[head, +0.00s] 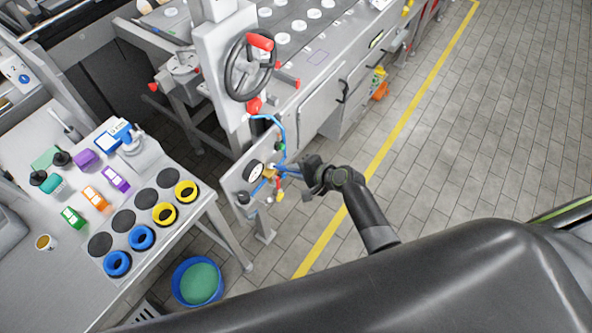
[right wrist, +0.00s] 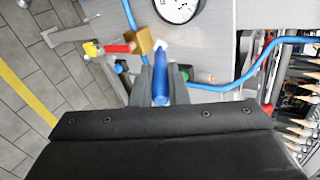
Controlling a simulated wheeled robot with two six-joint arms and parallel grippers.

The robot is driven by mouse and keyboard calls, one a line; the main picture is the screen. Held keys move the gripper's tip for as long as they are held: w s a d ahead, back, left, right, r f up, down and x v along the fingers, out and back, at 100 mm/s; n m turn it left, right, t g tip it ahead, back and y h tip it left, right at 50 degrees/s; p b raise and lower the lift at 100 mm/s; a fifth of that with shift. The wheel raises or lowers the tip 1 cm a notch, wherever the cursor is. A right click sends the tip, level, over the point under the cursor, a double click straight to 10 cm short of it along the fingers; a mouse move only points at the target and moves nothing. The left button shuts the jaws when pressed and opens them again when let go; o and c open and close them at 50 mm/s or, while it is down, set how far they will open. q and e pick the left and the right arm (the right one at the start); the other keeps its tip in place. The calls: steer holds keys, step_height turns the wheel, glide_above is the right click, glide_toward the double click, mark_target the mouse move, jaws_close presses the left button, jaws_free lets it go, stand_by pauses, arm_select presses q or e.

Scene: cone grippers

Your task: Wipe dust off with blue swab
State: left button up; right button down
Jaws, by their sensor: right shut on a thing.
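My right gripper (head: 304,174) is at the machine's grey side panel (head: 236,186). It is shut on the blue swab (right wrist: 160,82), whose white tip (right wrist: 160,46) points at the panel. The tip is close beside a brass block fitting (right wrist: 143,41), just below a round pressure gauge (right wrist: 178,8); I cannot tell whether it touches. The gauge also shows in the head view (head: 255,171). No dust can be made out. My left gripper is not in view.
Blue hoses (right wrist: 237,79) and a red-and-yellow valve (right wrist: 110,48) surround the swab tip. A grey table (head: 70,284) at left carries blue and yellow rings, dark discs and coloured blocks. A blue bucket (head: 177,277) stands on the floor. The tiled floor at right is clear.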

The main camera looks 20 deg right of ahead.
steer(key=shift+w+a, duration=0.4)
steer(key=shift+w, duration=0.1)
steer(key=shift+r, duration=0.15)
